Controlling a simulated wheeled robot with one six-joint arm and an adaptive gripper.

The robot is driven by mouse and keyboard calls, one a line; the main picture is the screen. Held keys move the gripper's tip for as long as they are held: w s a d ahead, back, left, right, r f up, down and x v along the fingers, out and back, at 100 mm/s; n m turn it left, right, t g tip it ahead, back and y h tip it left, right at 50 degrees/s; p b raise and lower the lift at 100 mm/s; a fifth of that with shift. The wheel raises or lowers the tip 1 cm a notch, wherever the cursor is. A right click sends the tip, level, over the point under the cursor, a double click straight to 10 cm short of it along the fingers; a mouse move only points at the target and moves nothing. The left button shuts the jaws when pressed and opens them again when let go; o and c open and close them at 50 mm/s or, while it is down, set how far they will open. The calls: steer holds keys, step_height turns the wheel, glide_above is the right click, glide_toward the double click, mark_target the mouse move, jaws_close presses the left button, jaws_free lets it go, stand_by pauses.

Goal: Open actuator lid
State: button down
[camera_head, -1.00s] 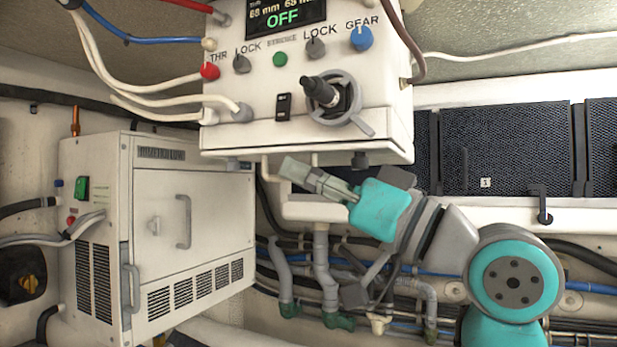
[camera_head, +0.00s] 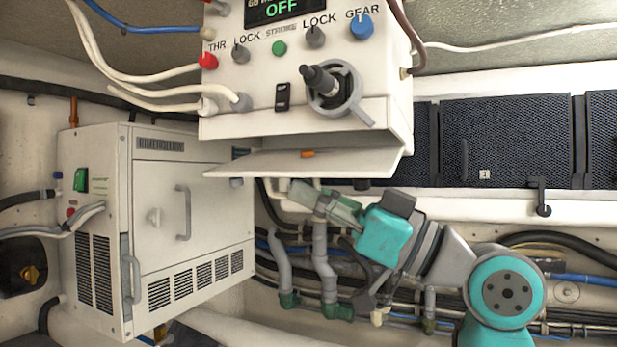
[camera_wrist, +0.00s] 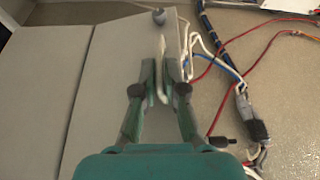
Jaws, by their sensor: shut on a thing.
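The white actuator box (camera_head: 225,105) hangs at upper centre in the head view, with a display reading OFF, knobs and a black-handled lever. Its bottom lid (camera_head: 250,168) is tilted down, leaving a dark gap below the front face. A small orange part (camera_head: 307,154) shows in that gap. My gripper (camera_head: 308,192) is just under the lid. In the wrist view its fingers (camera_wrist: 164,72) are shut on a thin pale handle (camera_wrist: 161,90) in front of a plain beige panel. The fingers partly hide the handle.
A white vented cabinet (camera_head: 158,220) with handles stands at left. Pipes and hoses (camera_head: 325,260) run below the box. Dark mesh panels (camera_head: 505,140) line the right wall. White cables (camera_head: 110,70) enter the box from the left.

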steer(key=w+d+f+n+g, duration=0.2)
steer(key=w+f+n+g, duration=0.1)
steer(key=w+n, duration=0.2)
steer(key=w+d+f+n+g+h, duration=0.1)
steer(key=w+d+f+n+g, duration=0.1)
steer(key=w+n, duration=0.4)
steer(key=shift+w+f+n+g, duration=0.2)
steer(key=shift+f+n+g, duration=0.55)
steer(key=shift+n, duration=1.15)
steer(key=shift+d+r, duration=0.1)
steer(key=shift+g, duration=0.25)
steer(key=c, duration=1.3)
jaws_free()
steer(key=shift+o, duration=0.2)
steer(key=v, duration=1.2)
